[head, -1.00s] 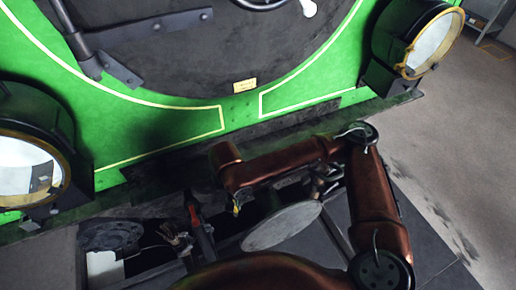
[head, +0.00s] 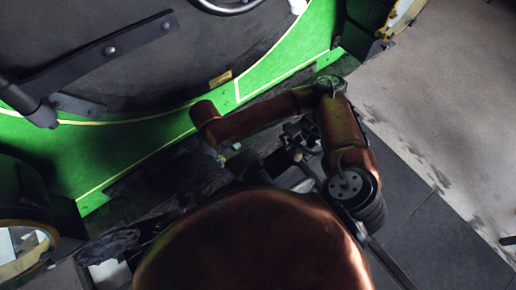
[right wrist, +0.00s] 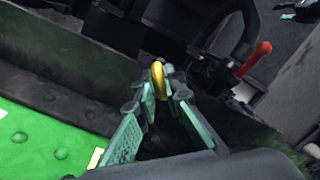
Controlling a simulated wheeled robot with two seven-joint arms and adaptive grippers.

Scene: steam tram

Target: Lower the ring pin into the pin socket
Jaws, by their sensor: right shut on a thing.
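The ring pin (right wrist: 158,78) shows in the right wrist view as a yellow ring between the teal finger pads. My right gripper (right wrist: 160,92) is shut on it. Its shank is hidden by the fingers. In the head view my right gripper (head: 222,157) hangs small and dark below the end of my copper arm, in front of the green engine front. I cannot make out the pin socket in either view; the area below the gripper is dark and partly covered by my arm. My left gripper is not in view.
The green engine front (head: 60,155) with its dark round door (head: 120,50) stands close beyond my arm. Lamps flank it, one at lower left (head: 25,250). A red-handled lever (right wrist: 256,58) rises right of the gripper in the wrist view. Grey floor lies open at right.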

